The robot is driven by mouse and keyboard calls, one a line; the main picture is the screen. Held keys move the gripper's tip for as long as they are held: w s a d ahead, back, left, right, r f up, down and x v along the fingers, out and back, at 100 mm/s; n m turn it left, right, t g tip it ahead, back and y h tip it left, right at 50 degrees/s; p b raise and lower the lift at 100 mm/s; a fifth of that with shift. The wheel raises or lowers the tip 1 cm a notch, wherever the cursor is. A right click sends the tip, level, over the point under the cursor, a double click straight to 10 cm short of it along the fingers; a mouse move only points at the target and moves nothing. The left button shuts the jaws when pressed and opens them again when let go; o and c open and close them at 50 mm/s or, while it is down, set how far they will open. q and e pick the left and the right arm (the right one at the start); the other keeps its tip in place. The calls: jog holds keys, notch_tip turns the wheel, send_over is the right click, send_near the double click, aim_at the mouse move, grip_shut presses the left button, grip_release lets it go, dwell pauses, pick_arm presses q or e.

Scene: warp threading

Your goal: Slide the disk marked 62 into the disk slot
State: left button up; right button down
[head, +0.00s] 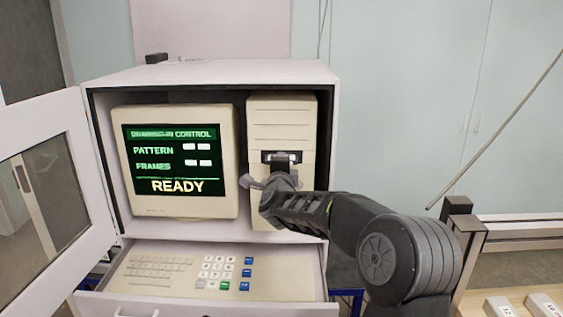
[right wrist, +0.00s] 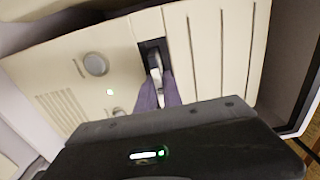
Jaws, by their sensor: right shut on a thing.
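The disk slot (head: 268,157) is a dark opening in the front of the beige computer tower (head: 282,120); it also shows in the right wrist view (right wrist: 150,46). My right gripper (head: 280,178) is right in front of the slot, shut on a dark, thin piece, the disk (head: 281,166), which reaches to the slot. In the right wrist view its two fingers (right wrist: 158,92) close on a narrow edge at the slot mouth. How deep the disk sits is hidden, and no number on it is readable. My left gripper is not in view.
The tower stands in a white cabinet beside a monitor (head: 180,160) reading READY. A keyboard drawer (head: 190,272) is pulled out below. The cabinet door (head: 55,200) is open at left. Several pale disk-like blocks (head: 541,304) lie at the lower right.

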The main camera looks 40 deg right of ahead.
jog(key=shift+d+r, duration=0.35)
jog(key=shift+r, duration=0.5)
jog(key=c, duration=1.6)
grip_release()
jog(key=shift+o, duration=1)
jog(key=shift+s+a+f, duration=0.1)
jog(key=shift+a+f+b, duration=0.3)
jog(key=shift+f+b, duration=0.2)
jog(key=shift+b, duration=0.05)
jog(key=b+v, duration=0.1)
jog(key=v, duration=0.6)
jog(key=shift+s+a+f+b, duration=0.2)
jog(key=shift+b, duration=0.15)
